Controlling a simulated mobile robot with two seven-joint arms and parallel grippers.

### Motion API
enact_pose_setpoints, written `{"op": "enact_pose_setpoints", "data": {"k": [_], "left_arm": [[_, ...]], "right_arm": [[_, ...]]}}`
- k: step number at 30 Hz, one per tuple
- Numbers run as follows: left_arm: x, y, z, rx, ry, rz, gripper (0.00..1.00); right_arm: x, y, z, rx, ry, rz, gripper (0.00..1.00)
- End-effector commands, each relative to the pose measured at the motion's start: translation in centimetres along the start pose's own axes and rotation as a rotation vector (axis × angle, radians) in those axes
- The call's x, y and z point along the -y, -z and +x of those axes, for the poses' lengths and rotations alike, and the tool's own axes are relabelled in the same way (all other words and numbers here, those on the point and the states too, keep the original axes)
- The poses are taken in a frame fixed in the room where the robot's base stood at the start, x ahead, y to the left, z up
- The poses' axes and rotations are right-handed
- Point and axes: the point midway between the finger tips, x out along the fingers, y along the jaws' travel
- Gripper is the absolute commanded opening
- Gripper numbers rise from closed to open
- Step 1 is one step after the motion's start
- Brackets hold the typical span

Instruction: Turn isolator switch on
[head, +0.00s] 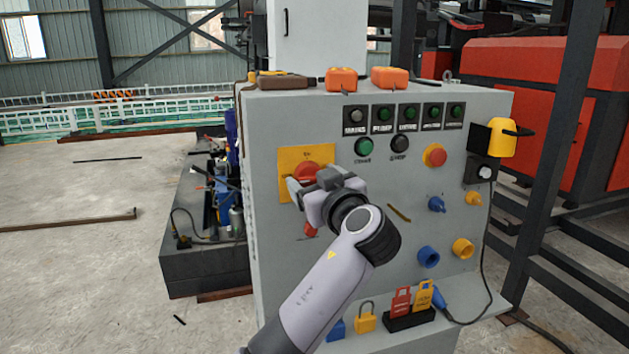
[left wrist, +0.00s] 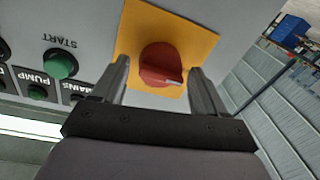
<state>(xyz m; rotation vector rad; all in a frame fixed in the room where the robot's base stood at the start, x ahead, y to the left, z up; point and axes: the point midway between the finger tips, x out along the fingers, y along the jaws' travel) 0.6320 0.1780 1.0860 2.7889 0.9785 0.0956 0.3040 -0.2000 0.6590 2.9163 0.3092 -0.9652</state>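The isolator switch is a red rotary knob (head: 306,171) on a yellow square plate (head: 291,160) on the front of a grey cabinet. In the left wrist view the knob (left wrist: 160,62) has a pale mark pointing to the lower right of the picture. My left gripper (head: 309,187) is in front of the plate and partly hides the knob. In the left wrist view its two fingers (left wrist: 158,75) stand apart on either side of the knob, with visible gaps, so it is open. Whether the fingertips reach the knob's depth is unclear. My right gripper is not in view.
The cabinet (head: 267,128) also carries a green start button (head: 363,147), a red button on yellow (head: 435,155), and blue and yellow sockets (head: 428,256). A low shelf holds a yellow padlock (head: 365,320) and tags (head: 401,300). A cable hangs at the right.

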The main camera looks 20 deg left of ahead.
Motion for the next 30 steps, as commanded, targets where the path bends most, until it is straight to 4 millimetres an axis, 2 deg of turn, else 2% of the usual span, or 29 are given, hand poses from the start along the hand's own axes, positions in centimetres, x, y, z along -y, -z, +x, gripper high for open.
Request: {"op": "enact_pose_setpoints", "data": {"k": [1,3,4,17,30], "left_arm": [[0.00,0.00,0.00,0.000,0.000,0.000,0.55],[-0.01,0.01,0.00,0.000,0.000,0.000,0.32],[-0.01,0.01,0.00,0.000,-0.001,0.000,0.24],[-0.09,0.04,-0.02,-0.006,-0.004,0.067,0.24],[-0.10,0.08,-0.01,-0.035,-0.009,0.420,0.24]], "right_arm": [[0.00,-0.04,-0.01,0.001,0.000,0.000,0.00],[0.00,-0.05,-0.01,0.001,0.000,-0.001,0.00],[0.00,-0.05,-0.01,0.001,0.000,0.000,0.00],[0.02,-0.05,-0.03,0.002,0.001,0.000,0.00],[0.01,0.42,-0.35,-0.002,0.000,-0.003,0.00]]}}
